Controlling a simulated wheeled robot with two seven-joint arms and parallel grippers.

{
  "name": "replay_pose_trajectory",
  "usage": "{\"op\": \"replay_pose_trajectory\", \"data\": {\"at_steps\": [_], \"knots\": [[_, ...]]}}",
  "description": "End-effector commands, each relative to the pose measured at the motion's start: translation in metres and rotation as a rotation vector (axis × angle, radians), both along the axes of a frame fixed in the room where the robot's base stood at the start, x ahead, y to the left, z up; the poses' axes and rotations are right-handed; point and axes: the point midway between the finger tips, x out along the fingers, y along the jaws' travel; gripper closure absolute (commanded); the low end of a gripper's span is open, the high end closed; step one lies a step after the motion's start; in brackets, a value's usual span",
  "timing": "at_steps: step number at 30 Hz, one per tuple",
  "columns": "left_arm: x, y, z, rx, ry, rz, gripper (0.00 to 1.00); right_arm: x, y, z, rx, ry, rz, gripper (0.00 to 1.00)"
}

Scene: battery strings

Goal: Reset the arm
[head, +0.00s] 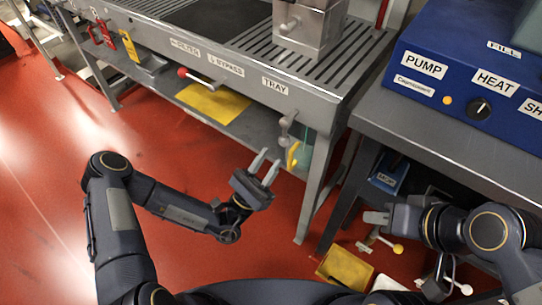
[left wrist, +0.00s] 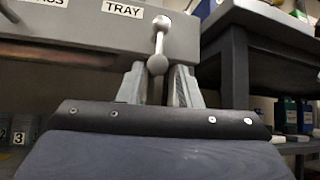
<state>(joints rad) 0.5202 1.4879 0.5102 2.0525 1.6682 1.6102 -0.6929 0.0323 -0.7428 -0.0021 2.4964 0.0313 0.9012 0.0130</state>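My left gripper (head: 264,168) is in the middle of the head view, in front of the metal bench, with its two fingers apart and nothing between them. In the left wrist view its fingers (left wrist: 160,88) stand apart, below the bench's TRAY label. My left arm is bent, with its elbow at the left. My right gripper (head: 376,217) is at the right, below the dark table, pointing left. Its fingers are small and seen from the side, so their gap cannot be made out.
A grey metal bench (head: 235,75) has a TRAY label (head: 275,85) and a ball-ended lever (head: 286,122), also in the left wrist view (left wrist: 159,45). A blue control box (head: 465,75) sits on the dark table (head: 440,125). Red floor (head: 180,260) is open at left.

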Motion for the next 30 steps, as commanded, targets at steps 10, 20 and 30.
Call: {"op": "replay_pose_trajectory", "data": {"at_steps": [10,20,30], "knots": [[0.0,0.0,0.0,0.0,-0.001,-0.001,0.68,0.0,0.0,0.0,0.0,0.0,0.0,0.68],[-0.05,-0.005,0.051,0.258,-0.329,-0.263,0.68,0.0,0.0,0.0,0.0,0.0,0.0,0.68],[-0.144,0.021,0.062,0.923,-0.783,-0.619,0.68,0.0,0.0,0.0,0.0,0.0,0.0,0.68]]}}
